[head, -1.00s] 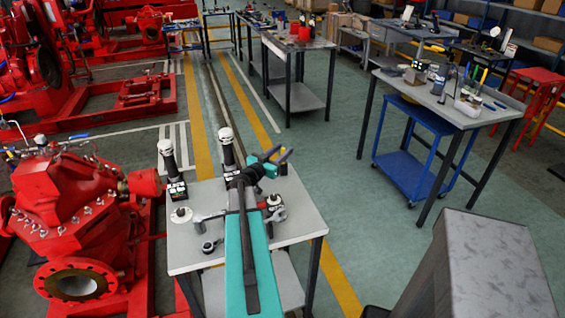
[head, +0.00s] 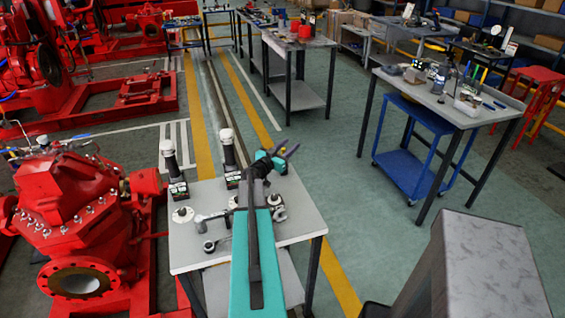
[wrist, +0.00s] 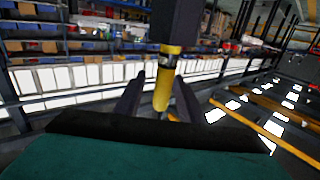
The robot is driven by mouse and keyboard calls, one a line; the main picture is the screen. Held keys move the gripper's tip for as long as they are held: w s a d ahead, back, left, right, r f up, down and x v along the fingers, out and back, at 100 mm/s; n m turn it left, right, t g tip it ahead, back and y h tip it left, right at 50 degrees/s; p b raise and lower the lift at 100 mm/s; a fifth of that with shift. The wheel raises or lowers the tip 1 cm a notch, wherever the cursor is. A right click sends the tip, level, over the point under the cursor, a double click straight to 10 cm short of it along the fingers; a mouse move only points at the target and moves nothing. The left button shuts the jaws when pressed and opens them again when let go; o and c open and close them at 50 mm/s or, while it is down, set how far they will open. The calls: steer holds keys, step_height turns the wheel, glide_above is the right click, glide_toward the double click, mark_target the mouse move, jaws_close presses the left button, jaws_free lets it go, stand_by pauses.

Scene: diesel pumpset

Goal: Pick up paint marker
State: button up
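My gripper (head: 288,146) is held out over the far right corner of the near grey table in the head view, with its two dark fingers spread apart. In the wrist view the fingers of my gripper (wrist: 160,88) point away from the camera with a gap between them. A yellow cylinder (wrist: 162,88) with a dark band shows in that gap, below a dark upright block. I cannot tell whether it is near the fingers or far behind them. I cannot make out for certain a paint marker in either view.
The near table (head: 300,215) holds two white-capped upright devices (head: 172,165) and small metal fittings. A red pump (head: 75,210) stands left. A right workbench (head: 425,92) carries tools, with a blue cart (head: 410,160) underneath. The green floor between them is clear.

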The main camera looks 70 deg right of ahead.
jaws_close()
steer(key=shift+r, duration=0.1)
stand_by(0.3)
step_height(320, 180, up, 7)
steer(key=b, duration=0.1)
steer(key=b+v, duration=0.3)
steer(key=v, duration=1.5)
steer(key=c, duration=0.8)
jaws_free()
jaws_close()
